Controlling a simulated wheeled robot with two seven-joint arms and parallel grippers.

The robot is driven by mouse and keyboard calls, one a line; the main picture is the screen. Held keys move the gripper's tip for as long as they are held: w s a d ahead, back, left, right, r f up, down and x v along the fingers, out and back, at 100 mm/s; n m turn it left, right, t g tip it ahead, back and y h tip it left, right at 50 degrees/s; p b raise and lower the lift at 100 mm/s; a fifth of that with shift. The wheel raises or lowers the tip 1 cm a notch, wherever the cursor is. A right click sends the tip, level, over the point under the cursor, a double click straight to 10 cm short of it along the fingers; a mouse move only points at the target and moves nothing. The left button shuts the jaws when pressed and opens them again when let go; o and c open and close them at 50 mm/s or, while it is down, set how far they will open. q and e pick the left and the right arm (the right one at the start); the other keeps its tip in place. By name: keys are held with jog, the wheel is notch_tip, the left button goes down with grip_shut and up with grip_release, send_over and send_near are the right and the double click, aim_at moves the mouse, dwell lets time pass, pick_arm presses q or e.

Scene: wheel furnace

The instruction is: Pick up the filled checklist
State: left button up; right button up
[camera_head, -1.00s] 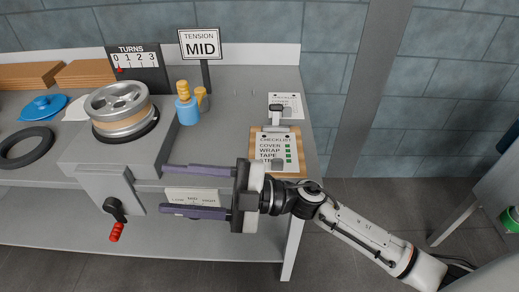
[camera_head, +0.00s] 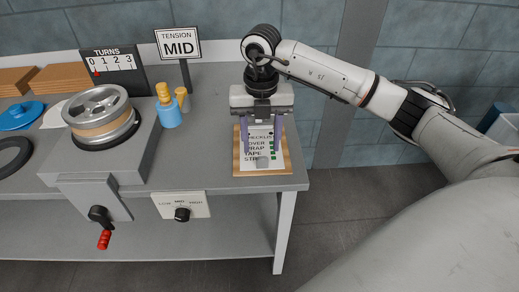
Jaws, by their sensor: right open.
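The marks show beside the lines. My right gripper (camera_head: 261,148) points down over the checklist, its two purple fingers open and spread to either side of the sheet's upper part. Whether the fingertips touch the sheet or board cannot be told. The gripper body hides the top of the clipboard. A small grey block shows at the sheet's lower edge. My left gripper is not in view.
A grey bench (camera_head: 225,125) carries a wheel on a machine (camera_head: 102,115), a blue bottle (camera_head: 168,112), a TENSION MID sign (camera_head: 178,43) and a TURNS board (camera_head: 113,65). A red-handled crank (camera_head: 104,238) and a LOW-MID-HIGH dial (camera_head: 182,213) are at the bench front. Bench top between bottle and clipboard is clear.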

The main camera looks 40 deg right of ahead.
aim_at(262, 157)
jog(key=shift+d+f+p, duration=0.2)
jog(key=shift+f+p, duration=0.25)
jog(key=shift+f, duration=2.7)
jog(key=c, duration=1)
jog(key=shift+r, duration=0.1)
